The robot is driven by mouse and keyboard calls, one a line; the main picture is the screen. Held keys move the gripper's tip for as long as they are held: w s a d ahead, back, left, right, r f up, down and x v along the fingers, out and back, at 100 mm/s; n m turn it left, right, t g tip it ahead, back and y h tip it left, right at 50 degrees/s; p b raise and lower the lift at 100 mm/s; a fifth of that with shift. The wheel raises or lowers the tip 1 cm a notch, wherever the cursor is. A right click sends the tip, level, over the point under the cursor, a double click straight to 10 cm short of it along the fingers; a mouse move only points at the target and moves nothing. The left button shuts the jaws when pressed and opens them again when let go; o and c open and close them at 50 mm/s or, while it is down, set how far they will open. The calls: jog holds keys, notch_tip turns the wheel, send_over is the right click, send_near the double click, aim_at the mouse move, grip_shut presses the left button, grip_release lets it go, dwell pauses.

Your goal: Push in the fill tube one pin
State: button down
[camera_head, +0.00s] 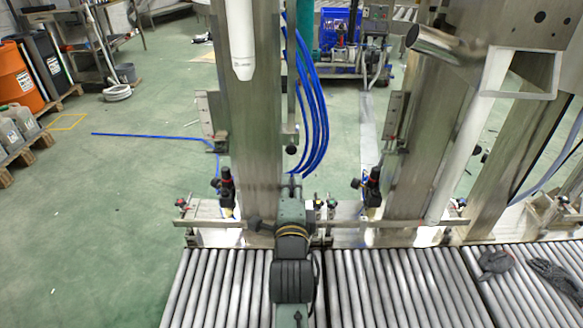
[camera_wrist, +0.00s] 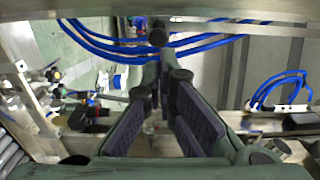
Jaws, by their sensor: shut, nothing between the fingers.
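My gripper (camera_wrist: 160,85) reaches forward in the wrist view, its two dark-padded fingers drawn together toward the tips, with nothing held. A small dark round knob (camera_wrist: 157,37) shows just beyond the fingertips; it may be the pin, but I cannot tell its depth or whether the fingers touch it. In the head view my gripper (camera_head: 291,190) is at the base of the left steel column (camera_head: 255,120), above the far edge of the rollers. A white fill tube (camera_head: 241,40) hangs in front of that column. I cannot make out the pin in the head view.
Blue hoses (camera_head: 318,100) hang right of the left column and cross the wrist view (camera_wrist: 205,42). Black-and-red valve fittings (camera_head: 227,190) stand on a horizontal rail. A roller conveyor (camera_head: 380,290) fills the front. Dark gloves (camera_head: 555,275) lie on it at right.

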aim_at(292, 150)
jog(key=w+b, duration=0.2)
jog(key=w, duration=0.7)
jog(key=shift+w+r, duration=0.15)
jog(key=shift+w, duration=0.5)
